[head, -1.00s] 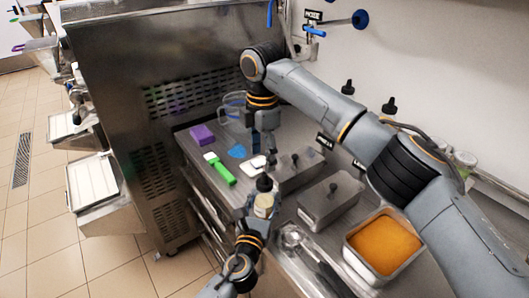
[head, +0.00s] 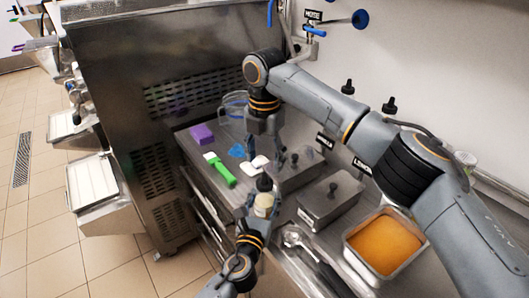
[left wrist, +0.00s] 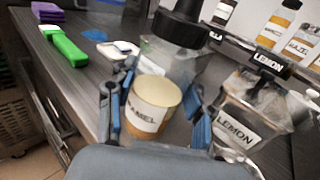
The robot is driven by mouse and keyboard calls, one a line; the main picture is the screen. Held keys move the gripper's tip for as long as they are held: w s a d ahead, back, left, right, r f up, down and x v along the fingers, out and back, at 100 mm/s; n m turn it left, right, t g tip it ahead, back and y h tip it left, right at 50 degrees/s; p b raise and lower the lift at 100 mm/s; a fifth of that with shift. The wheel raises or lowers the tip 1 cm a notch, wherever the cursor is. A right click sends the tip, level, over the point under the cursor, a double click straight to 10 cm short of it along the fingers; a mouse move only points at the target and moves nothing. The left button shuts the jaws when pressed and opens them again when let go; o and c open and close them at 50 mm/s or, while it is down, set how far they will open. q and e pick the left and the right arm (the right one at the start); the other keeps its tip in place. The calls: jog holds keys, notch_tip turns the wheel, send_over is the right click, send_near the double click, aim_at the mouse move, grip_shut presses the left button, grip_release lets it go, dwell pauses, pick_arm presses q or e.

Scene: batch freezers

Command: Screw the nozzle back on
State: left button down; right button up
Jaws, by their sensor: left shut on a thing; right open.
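Lidded steel containers (head: 330,203) and an orange-filled pan (head: 344,240) stand to the right. A green-handled scraper (head: 222,172), a purple block (head: 202,134) and a blue cloth (head: 237,151) lie left. A lemon-labelled container (left wrist: 245,110) is close beside the held bottle.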

aim_at(265, 173)
notch_tip(265, 173, down, 7)
jog(key=shift+r, duration=0.1)
jog(key=shift+c, duration=0.2)
